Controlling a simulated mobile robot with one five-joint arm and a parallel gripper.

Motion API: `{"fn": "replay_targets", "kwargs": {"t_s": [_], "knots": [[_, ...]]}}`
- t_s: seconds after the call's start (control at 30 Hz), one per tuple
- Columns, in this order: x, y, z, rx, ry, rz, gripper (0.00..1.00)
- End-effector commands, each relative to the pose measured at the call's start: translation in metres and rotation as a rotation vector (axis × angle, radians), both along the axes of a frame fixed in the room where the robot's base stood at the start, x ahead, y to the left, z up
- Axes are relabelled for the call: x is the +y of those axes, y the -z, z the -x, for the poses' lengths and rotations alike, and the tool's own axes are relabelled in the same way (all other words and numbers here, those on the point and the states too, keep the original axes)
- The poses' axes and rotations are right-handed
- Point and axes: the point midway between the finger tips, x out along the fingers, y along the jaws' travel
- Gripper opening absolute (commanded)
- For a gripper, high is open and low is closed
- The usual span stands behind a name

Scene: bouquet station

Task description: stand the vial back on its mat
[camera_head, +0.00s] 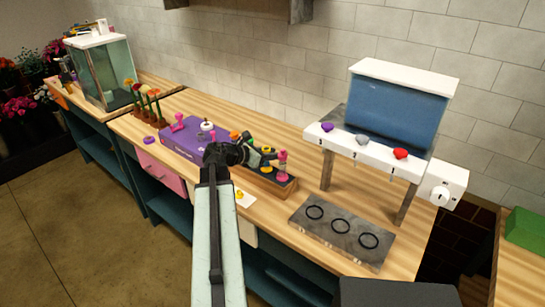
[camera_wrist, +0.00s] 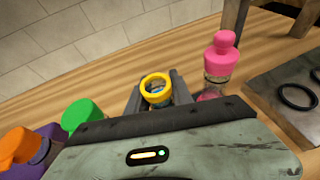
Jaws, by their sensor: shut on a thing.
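My gripper (camera_wrist: 155,92) is shut on a small vial with a yellow ring-shaped top (camera_wrist: 156,78), seen almost end-on between the two fingers. In the head view my gripper (camera_head: 268,156) is over the wooden tray (camera_head: 262,186), with the yellow top (camera_head: 267,150) at its fingertips. The vial's lower part is hidden, so I cannot tell whether it touches anything. A pink-topped vial (camera_wrist: 220,55) stands upright just right of the fingers; it also shows in the head view (camera_head: 283,166). I cannot tell for sure which surface is the vial's mat.
A grey slab with three black rings (camera_head: 335,238) lies to the right, before a blue-panelled stand (camera_head: 398,108). A purple box (camera_head: 180,137) lies left of the gripper. Green (camera_wrist: 82,114) and orange (camera_wrist: 18,146) tops sit left of the fingers. Bare counter lies behind the tray.

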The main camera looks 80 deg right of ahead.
Motion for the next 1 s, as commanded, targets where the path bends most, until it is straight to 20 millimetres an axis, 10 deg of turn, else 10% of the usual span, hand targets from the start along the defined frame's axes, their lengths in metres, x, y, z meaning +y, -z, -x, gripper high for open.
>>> {"fn": "replay_targets", "kwargs": {"t_s": [0.2,0.23,0.3,0.67,1.0], "knots": [[0.000,0.003,0.000,0.001,0.000,0.001,0.00],[0.000,0.002,0.000,0.000,0.000,0.000,0.33],[0.000,0.001,0.000,0.000,0.000,0.000,0.49],[0.000,-0.005,0.000,0.000,0.000,0.000,0.49],[0.052,-0.036,-0.049,0.000,-0.004,0.000,0.49]]}}
